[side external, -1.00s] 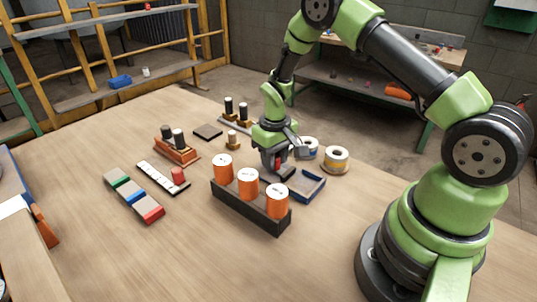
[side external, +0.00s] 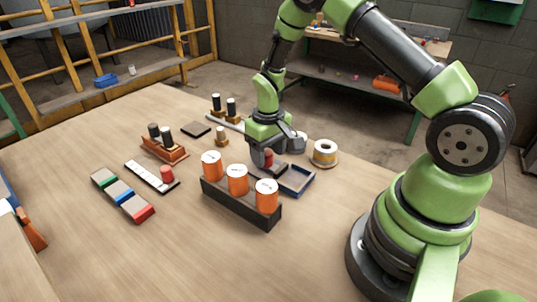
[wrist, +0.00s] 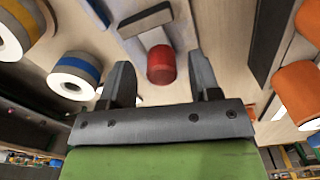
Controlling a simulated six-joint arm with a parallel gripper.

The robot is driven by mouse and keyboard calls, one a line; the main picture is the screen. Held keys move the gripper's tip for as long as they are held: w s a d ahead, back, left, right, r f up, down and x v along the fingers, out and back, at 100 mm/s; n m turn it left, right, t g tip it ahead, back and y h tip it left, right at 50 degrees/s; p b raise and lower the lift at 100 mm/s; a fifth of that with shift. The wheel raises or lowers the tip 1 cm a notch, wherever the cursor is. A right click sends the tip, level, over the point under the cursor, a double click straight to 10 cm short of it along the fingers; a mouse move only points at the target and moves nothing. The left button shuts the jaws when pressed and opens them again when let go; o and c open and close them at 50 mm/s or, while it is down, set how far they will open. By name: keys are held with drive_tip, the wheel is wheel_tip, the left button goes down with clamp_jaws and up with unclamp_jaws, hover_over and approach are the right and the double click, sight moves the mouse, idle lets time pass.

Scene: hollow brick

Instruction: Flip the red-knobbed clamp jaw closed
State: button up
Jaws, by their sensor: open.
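The clamp's red knob (side external: 269,157) is a short upright cylinder beside my gripper in the side view. In the wrist view the red knob (wrist: 161,66) appears centred between my two fingertips, with a gap on each side. A dark bar (wrist: 146,19), which looks like the clamp jaw, lies just past it on a pale strip. My gripper (side external: 264,163) points down at the clamp, and in the wrist view its fingers (wrist: 160,75) are spread and empty. I cannot tell how far down the knob the fingertips reach. My gripper partly hides the clamp in the side view.
A rack of orange cans (side external: 237,180) stands close in front. A blue-rimmed tray (side external: 297,181) sits right of the gripper, with a yellow-banded spool (side external: 324,152) behind it.

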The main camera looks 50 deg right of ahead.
wheel_tip(320, 180, up, 9)
drive_tip(key=shift+f, duration=0.1)
idle(0.4)
wheel_tip(320, 180, up, 7)
drive_tip(key=t, duration=0.1)
hover_over(268, 154)
drive_tip(key=s+a, duration=0.1)
drive_tip(key=a, duration=0.1)
drive_tip(key=s+a+r+m+t, duration=0.1)
drive_tip(key=s+a+r+t, duration=0.2)
drive_tip(key=s+r, duration=0.4)
drive_tip(key=s+a+r+t+y, duration=0.1)
drive_tip(key=s+a+r, duration=0.1)
drive_tip(key=s, duration=0.3)
drive_tip(key=s+a+r+t+y, duration=0.1)
drive_tip(key=s+a+r+t, duration=0.1)
drive_tip(key=s, duration=0.3)
drive_tip(key=shift+s+a+r+m, duration=0.25)
drive_tip(key=shift+r+m, duration=0.15)
drive_tip(key=shift+r, duration=0.15)
